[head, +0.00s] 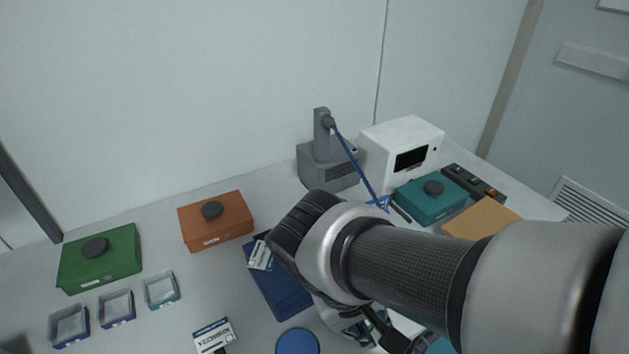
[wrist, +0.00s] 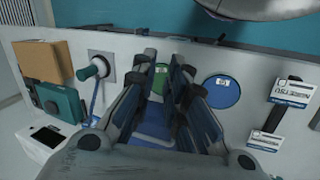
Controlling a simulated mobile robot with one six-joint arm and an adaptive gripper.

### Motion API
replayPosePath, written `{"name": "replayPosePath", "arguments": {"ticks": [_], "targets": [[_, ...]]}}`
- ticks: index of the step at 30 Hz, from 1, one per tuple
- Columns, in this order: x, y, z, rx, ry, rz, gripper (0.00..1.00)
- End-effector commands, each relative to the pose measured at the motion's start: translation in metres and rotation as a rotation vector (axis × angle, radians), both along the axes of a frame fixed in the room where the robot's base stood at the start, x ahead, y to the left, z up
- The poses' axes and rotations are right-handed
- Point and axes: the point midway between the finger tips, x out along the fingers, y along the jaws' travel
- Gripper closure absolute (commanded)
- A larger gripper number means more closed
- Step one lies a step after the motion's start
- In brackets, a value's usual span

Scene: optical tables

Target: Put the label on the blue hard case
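My gripper (wrist: 163,72) is open, its fingers apart, and I see no label between them. A blue surface (wrist: 153,130) shows below and between the fingers. In the head view a flat dark blue shape (head: 283,292), possibly the blue hard case, lies beside my arm, which hides part of it. One white label (head: 261,256) overlaps its far left corner in that view. Another label (head: 213,336) is nearer the front. The wrist view shows two printed labels at the right, a nearer-edge one (wrist: 290,92) and another (wrist: 266,140), each by a dark piece, apart from my gripper.
Green (head: 98,258), orange (head: 213,222) and teal (head: 430,203) cases stand on the table. Three small trays (head: 116,307) are at left. A white device (head: 400,150) and grey stand (head: 328,165) are at the back. Blue (wrist: 222,92) and green (wrist: 163,82) discs lie near the gripper.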

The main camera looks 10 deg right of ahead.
Motion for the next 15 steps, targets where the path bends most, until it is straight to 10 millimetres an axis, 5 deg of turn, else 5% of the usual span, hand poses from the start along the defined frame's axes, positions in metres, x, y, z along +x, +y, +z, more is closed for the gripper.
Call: {"name": "replayPosePath", "arguments": {"ticks": [6,15], "targets": [[-0.009,0.008,0.034,0.292,-0.257,-0.041,0.87],[-0.007,0.013,0.055,0.38,-0.411,-0.023,0.87]]}}
